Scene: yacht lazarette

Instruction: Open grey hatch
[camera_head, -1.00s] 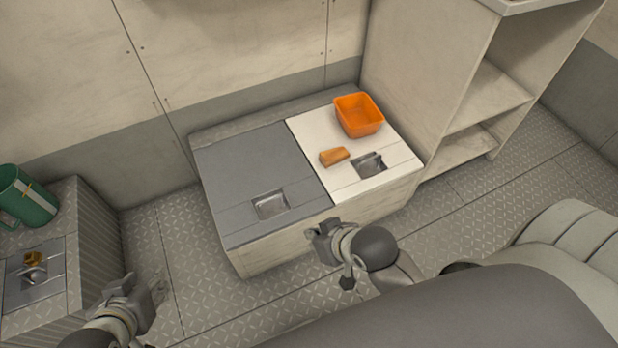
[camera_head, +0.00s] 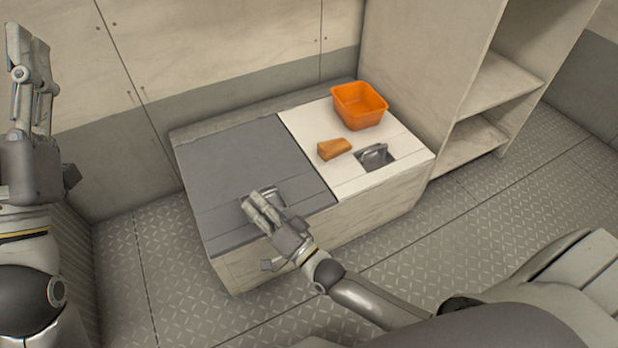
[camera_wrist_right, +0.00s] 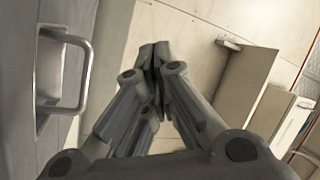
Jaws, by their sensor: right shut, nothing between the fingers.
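The grey hatch (camera_head: 240,160) lies flat and shut on the left half of a low locker. Its metal handle (camera_head: 270,192) is partly hidden behind my right gripper (camera_head: 256,200). That gripper is shut and empty, with its fingertips over the handle area. In the right wrist view the handle (camera_wrist_right: 86,75) is a squared loop standing at its recess, left of and apart from the shut fingertips (camera_wrist_right: 155,55). My left gripper (camera_head: 28,45) is raised at the far left, pointing up; its finger gap is unclear.
The white hatch (camera_head: 310,125) beside it carries an orange bin (camera_head: 359,106), an orange-brown block (camera_head: 334,149) and its own handle (camera_head: 375,154). Pale shelving (camera_head: 475,120) stands at the right, a wall behind. Treadplate floor (camera_head: 430,235) is clear in front.

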